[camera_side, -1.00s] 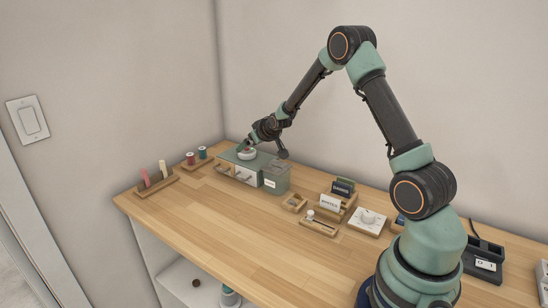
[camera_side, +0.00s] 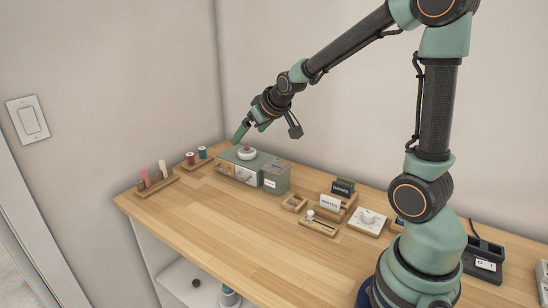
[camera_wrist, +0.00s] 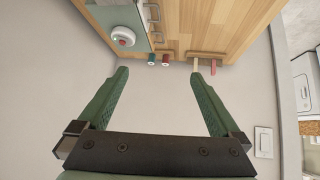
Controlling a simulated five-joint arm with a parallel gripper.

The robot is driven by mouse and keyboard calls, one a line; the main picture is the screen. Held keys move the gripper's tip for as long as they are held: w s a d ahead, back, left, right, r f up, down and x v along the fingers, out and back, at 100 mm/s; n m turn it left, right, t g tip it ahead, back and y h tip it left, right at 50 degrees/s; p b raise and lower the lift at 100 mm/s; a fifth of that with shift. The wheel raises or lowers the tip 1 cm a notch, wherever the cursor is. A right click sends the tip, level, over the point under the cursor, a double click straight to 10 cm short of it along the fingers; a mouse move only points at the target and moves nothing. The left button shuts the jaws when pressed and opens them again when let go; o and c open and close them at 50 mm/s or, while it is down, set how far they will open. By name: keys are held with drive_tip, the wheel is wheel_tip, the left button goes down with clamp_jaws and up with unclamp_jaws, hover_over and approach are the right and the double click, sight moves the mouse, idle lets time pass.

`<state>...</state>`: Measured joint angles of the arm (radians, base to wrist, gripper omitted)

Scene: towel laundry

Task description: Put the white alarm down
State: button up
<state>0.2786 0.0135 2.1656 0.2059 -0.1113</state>
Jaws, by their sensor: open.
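The white alarm (camera_side: 247,153) is a round white disc with a red centre. It rests flat on the green top of a small drawer box (camera_side: 238,174) near the back wall. In the wrist view the alarm (camera_wrist: 123,37) shows at the upper left on the green top, clear of both fingers. My gripper (camera_side: 249,132) is above the box, apart from the alarm. In the wrist view my gripper (camera_wrist: 160,75) is open, with nothing between its green fingers.
A green bin (camera_side: 276,178) stands right of the box. Thread spools (camera_side: 196,156) and a rack with pegs (camera_side: 154,182) are to the left. A small wooden tray (camera_side: 294,203), sign holder (camera_side: 329,204) and white dial (camera_side: 367,219) are to the right. The front tabletop is clear.

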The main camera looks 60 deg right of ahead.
drive_tip(key=s+a+r+n+g+y, duration=0.2)
drive_tip(key=s+a+r, duration=0.1)
drive_tip(key=s+a, duration=1)
drive_tip(key=s, duration=0.4)
drive_tip(key=shift+s+r+g, duration=0.2)
drive_tip(key=shift+r+g, duration=0.1)
